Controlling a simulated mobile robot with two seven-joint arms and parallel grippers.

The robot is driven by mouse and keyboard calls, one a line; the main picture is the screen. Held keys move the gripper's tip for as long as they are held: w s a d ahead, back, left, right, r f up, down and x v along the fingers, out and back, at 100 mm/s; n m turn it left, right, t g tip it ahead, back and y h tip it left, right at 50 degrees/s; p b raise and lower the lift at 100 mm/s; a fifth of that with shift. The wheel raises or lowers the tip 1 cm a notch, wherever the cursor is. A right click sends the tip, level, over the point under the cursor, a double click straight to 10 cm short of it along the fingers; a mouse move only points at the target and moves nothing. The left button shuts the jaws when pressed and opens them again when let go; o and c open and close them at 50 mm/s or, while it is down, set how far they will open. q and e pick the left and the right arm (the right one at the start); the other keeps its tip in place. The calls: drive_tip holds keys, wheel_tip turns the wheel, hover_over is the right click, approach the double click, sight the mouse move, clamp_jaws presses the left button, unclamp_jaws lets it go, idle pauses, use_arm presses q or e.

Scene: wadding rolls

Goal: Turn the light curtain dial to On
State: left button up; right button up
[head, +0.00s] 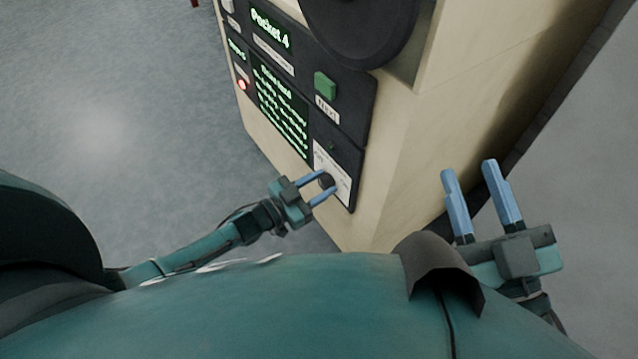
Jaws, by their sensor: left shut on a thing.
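The light curtain dial (326,181) is a small dark knob on a white label plate (343,184) at the lower end of the machine's black control panel. My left gripper (323,183) is at the dial, with its two blue fingers on either side of it, shut on it. The dial's pointer and the label's lettering are too small and partly covered to read. My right gripper (482,178) is open and empty, pointing up beside the machine at the right.
The cream machine cabinet (400,150) carries the panel, with a green button (325,86), a red light (242,85), green-text screens (280,110) and a large dark round part (362,25) above. Grey floor (120,120) is clear at the left.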

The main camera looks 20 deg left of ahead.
use_arm(q)
drive_tip(key=m, duration=0.3)
drive_tip(key=shift+m, duration=0.3)
drive_tip(key=m, duration=0.2)
drive_tip(key=shift+d+m, duration=0.1)
drive_tip(key=shift+m, duration=0.2)
drive_tip(key=m, duration=0.4)
drive_tip(key=shift+s+f+b, duration=0.1)
drive_tip(key=shift+f+b, duration=0.05)
drive_tip(key=shift+b, duration=0.25)
drive_tip(key=shift+m, duration=1.1)
use_arm(e)
drive_tip(key=shift+w+r+n+t+y, duration=0.15)
drive_tip(key=shift+r+n+t+y, duration=0.25)
drive_tip(key=shift+r, duration=0.15)
drive_tip(key=shift+d+r, duration=0.1)
drive_tip(key=shift+r, duration=0.05)
use_arm(q)
drive_tip(key=o, duration=1)
